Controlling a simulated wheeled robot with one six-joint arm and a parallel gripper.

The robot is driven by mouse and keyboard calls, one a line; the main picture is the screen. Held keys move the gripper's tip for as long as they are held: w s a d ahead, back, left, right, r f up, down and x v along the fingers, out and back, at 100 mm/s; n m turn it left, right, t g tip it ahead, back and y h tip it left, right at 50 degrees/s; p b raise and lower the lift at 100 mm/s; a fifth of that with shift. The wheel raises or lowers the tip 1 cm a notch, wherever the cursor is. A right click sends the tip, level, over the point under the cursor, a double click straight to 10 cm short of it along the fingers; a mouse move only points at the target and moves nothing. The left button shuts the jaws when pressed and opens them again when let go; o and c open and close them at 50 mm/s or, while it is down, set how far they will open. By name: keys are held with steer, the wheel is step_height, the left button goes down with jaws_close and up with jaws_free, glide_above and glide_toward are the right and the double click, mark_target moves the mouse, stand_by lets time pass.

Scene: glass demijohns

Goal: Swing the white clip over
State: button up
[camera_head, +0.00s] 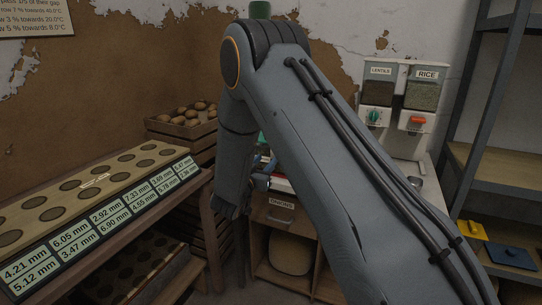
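No white clip can be made out for certain. A small pale, thin-lined thing (95,181) lies on the long wooden board with round dark holes (48,215) at the left; it is too small to tell what it is. My arm crosses the middle of the view and its wrist hangs down right of the board. No glass demijohn can be made out.
A wooden crate of potatoes (190,115) stands behind the board. A cabinet with an onions label (282,204) is below my arm. Lentils (379,93) and rice (423,95) dispensers stand at the back right. A metal shelf (500,165) holds yellow and blue flat things.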

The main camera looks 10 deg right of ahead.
mark_target(271, 155)
steer(key=x, duration=0.6)
steer(key=shift+p, duration=0.4)
jaws_close()
